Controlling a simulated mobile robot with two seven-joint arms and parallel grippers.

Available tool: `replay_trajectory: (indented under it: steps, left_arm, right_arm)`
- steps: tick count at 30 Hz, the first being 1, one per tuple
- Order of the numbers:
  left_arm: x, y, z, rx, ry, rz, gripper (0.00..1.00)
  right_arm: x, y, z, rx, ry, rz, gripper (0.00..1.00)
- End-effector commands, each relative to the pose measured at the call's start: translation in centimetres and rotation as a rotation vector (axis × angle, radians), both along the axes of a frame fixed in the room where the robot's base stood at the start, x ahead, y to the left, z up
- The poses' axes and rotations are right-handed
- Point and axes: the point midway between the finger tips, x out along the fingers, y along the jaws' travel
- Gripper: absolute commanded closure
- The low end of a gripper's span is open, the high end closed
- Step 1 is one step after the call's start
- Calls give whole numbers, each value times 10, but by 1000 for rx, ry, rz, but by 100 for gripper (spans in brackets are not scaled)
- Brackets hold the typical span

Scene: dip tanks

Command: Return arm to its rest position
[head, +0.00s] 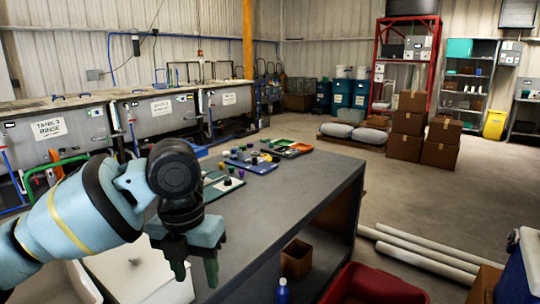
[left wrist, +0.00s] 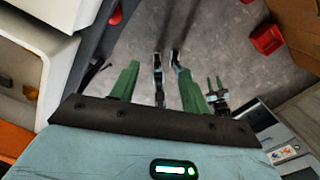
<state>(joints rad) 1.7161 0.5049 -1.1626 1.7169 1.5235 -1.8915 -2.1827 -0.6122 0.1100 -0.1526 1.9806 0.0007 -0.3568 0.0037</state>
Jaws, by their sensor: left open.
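My left arm (head: 75,215) reaches in from the left of the head view, light blue with black joints. My left gripper (head: 196,268) points down, over the near left part of the grey table as pictured. Its two green fingers are apart. They also show in the left wrist view (left wrist: 155,75), with nothing held between them and floor beyond. A small dark shape with two greenish prongs (left wrist: 216,90) stands at their right in that view; I cannot tell what it is. My right gripper is not seen in the head view.
The grey table (head: 300,190) carries several boards with coloured pieces, such as a blue board (head: 252,164). A cardboard box (head: 297,259) and blue bottle (head: 283,291) are low by its front. A red bin (head: 375,285) and white pipes (head: 425,250) lie right. Tanks (head: 60,130) line the left.

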Motion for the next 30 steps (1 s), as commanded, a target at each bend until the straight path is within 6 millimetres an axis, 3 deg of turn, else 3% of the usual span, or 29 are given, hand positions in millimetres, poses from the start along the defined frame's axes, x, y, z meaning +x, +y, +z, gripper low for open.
replay_trajectory:
  steps: [11,19,24,30]
  left_arm:
    - [0,-52,-82,-243,31,311,54]
    - [-10,-94,-155,-503,124,723,54]
    - [-19,-108,-195,-651,206,1016,54]
    - [-34,-109,-241,-798,309,1379,54]
  right_arm:
    - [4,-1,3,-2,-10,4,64]
    - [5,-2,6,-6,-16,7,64]
    - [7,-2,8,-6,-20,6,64]
    - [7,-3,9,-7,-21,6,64]
